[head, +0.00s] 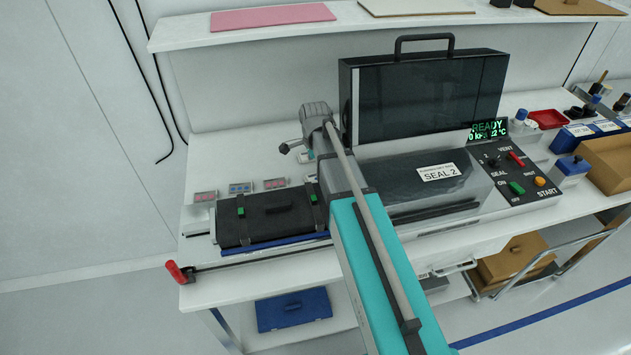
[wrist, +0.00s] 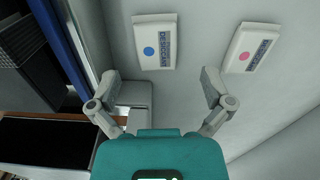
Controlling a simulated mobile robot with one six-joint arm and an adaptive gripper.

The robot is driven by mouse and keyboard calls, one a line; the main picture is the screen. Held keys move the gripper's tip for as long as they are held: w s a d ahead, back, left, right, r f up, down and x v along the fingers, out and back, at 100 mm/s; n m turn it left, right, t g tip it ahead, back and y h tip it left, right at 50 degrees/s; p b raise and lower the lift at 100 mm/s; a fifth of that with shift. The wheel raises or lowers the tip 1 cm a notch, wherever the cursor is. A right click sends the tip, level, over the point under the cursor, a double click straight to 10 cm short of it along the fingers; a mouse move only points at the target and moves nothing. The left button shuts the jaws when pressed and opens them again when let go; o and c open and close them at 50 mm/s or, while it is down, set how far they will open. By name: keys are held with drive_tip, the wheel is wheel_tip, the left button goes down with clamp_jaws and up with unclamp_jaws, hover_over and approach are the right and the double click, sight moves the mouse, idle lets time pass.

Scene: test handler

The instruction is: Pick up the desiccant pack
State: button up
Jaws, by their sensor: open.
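Two white desiccant packs with printed lettering show in the wrist view. One with a blue dot (wrist: 153,42) lies at the upper middle, and one with a pink dot (wrist: 250,47) lies tilted at the upper right. My gripper (wrist: 162,80) is open and empty, its two fingers spread wide. In the wrist picture the blue-dot pack appears just beyond the gap between the fingertips, with the pink-dot pack beyond the right finger. Neither pack is touched. In the head view my arm hides most of the area around the gripper, and I cannot make out the packs clearly there.
A black case with green latches (head: 265,218) lies on the white bench (head: 330,262), left of my arm. The sealing machine (head: 430,185), with its lid raised, stands to the right. Several small labelled blocks (head: 240,188) sit behind the case. A shelf (head: 350,24) runs above.

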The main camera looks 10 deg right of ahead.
drive_tip(key=shift+s+f+b, duration=0.2)
drive_tip(key=shift+f+b, duration=0.75)
drive_tip(key=shift+f, duration=0.25)
drive_tip(key=shift+f+b, duration=0.8)
drive_tip(key=shift+c, duration=0.3)
drive_tip(key=c, duration=0.9)
drive_tip(key=shift+c, duration=0.2)
drive_tip(key=shift+r, duration=0.2)
wheel_tip(320, 180, up, 10)
drive_tip(key=p, duration=1)
drive_tip(key=shift+f, duration=0.2)
